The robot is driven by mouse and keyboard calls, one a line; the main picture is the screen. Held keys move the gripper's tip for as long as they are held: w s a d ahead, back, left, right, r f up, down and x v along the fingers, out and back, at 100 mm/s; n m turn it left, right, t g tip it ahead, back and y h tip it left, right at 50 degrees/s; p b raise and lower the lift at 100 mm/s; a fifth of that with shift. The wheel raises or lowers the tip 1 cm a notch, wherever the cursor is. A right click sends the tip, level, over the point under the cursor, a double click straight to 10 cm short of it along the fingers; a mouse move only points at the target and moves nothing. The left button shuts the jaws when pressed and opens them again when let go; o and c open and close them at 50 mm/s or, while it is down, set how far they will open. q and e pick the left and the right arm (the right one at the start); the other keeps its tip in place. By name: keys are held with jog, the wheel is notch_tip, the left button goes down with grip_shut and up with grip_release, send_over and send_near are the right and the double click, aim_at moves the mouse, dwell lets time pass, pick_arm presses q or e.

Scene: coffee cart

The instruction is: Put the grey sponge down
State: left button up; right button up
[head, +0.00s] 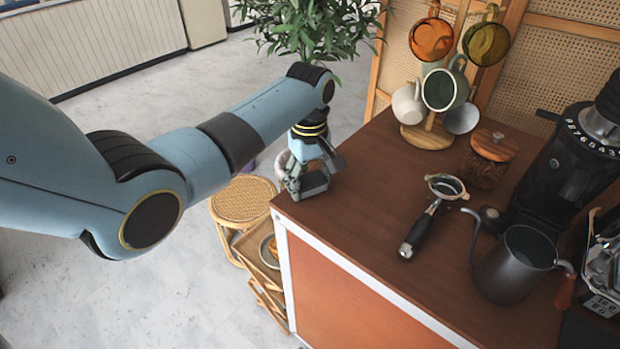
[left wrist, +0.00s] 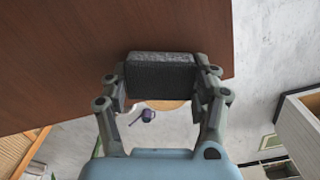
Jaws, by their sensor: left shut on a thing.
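The grey sponge (left wrist: 160,72) is a dark block between the fingers of my left gripper (left wrist: 162,85) in the left wrist view. The fingers touch both its short ends. In the head view my left gripper (head: 308,184) is at the far left corner of the brown cart top (head: 365,235), and the sponge (head: 314,183) shows as a small dark block at its fingertips. The sponge is over or at the edge of the top; I cannot tell whether it touches the surface. My right gripper is not in view.
A portafilter (head: 425,222) lies mid-cart. A kettle (head: 515,265), a coffee grinder (head: 570,165), a lidded jar (head: 488,160) and a mug tree (head: 428,136) stand to the right and back. A rattan stool (head: 243,196) stands below the cart's left edge. The front-left top is clear.

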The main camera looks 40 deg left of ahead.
aim_at(309, 179)
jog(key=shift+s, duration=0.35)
pick_arm(q)
jog(key=o, duration=1.2)
jog(key=shift+f, duration=0.1)
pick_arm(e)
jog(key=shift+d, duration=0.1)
pick_arm(q)
notch_tip(309, 179, up, 12)
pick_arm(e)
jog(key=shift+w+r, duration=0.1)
